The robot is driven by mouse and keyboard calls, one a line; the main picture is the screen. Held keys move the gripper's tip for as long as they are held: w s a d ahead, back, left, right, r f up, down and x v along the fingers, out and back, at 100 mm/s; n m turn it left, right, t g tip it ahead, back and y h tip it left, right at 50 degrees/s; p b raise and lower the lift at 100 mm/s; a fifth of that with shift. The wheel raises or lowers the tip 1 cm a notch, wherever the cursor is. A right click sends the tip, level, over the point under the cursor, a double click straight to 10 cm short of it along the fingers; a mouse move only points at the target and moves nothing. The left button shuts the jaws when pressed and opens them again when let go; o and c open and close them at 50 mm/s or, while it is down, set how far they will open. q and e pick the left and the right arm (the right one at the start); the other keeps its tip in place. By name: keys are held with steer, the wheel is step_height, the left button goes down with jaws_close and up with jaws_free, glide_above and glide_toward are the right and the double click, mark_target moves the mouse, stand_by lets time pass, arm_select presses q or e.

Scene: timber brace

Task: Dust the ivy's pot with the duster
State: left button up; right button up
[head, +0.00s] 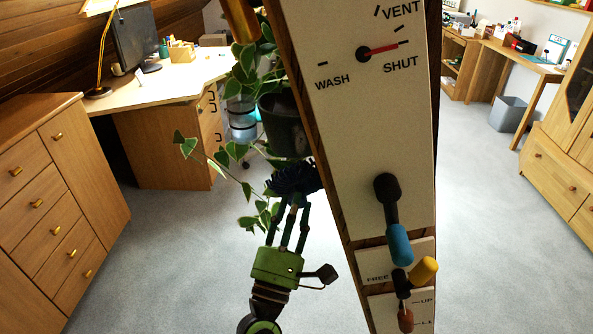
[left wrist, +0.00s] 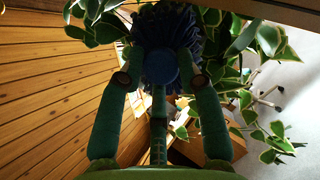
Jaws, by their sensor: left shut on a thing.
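The ivy's pot (head: 284,128) is dark grey and hangs beside the left edge of a tall white panel. Ivy leaves (head: 187,146) with pale edges trail around and below it. My left gripper (head: 295,203) points up from below and is shut on the duster (head: 290,179), which has a dark blue, bushy head. The duster's head is just under the pot's bottom; I cannot tell whether they touch. In the left wrist view the duster's head (left wrist: 172,28) is beyond the fingers, with ivy leaves (left wrist: 270,42) around it; the pot is not clear there. My right gripper is not in view.
The tall white panel (head: 352,130) with a wooden edge, a red pointer and several coloured levers stands close on the right. A drawer cabinet (head: 60,200) is at left, and a desk (head: 165,85) with a monitor stands behind. Open carpet lies between them.

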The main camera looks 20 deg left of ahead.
mark_target(291, 190)
arm_select(q)
steer(key=shift+w, duration=0.1)
steer(key=w, duration=0.1)
steer(key=w+a, duration=0.1)
steer(key=w, duration=0.1)
steer(key=w+r, duration=0.1)
steer(key=shift+w+a+p, duration=0.25)
steer(key=shift+w+p, duration=0.05)
steer(key=shift+w, duration=0.05)
steer(key=shift+w+a+r, duration=0.15)
steer(key=shift+w, duration=0.35)
steer(key=shift+w+a+r, duration=0.1)
steer(key=shift+w+a, duration=0.05)
steer(key=shift+w, duration=0.3)
steer(key=shift+w+a+r, duration=0.1)
steer(key=shift+w+a, duration=0.05)
steer(key=shift+w, duration=0.35)
steer(key=shift+w+a+r, duration=0.1)
steer(key=shift+w, duration=0.35)
steer(key=r+p, duration=0.1)
steer(key=s+r+p, duration=0.1)
steer(key=r+p, duration=0.1)
steer(key=shift+r, duration=0.3)
